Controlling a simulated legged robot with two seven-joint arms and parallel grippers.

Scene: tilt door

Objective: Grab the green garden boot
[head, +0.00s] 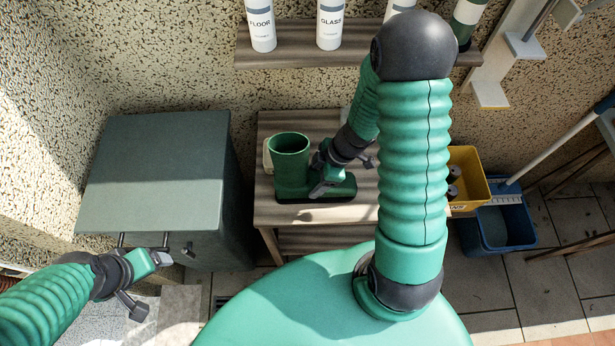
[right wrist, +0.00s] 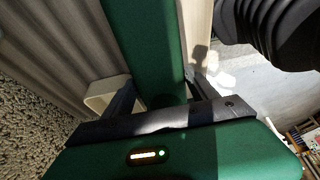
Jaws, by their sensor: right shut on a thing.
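The green garden boot (head: 290,168) stands upright on a small wooden table (head: 350,215), with its toe to the right. My right gripper (head: 319,172) reaches down over the boot and is shut on it. In the right wrist view the boot (right wrist: 145,45) is a green band running between the fingers of the gripper (right wrist: 155,100). My left gripper (head: 164,257) is at the lower left, by the front of a grey-green cabinet, apart from the boot. Whether its jaws are open cannot be made out.
The grey-green cabinet (head: 150,170) stands left of the table. A shelf (head: 300,54) with several bottles hangs above. A yellow bin (head: 468,165) and a blue bucket (head: 505,228) are at the right. A pale object (head: 267,156) is behind the boot.

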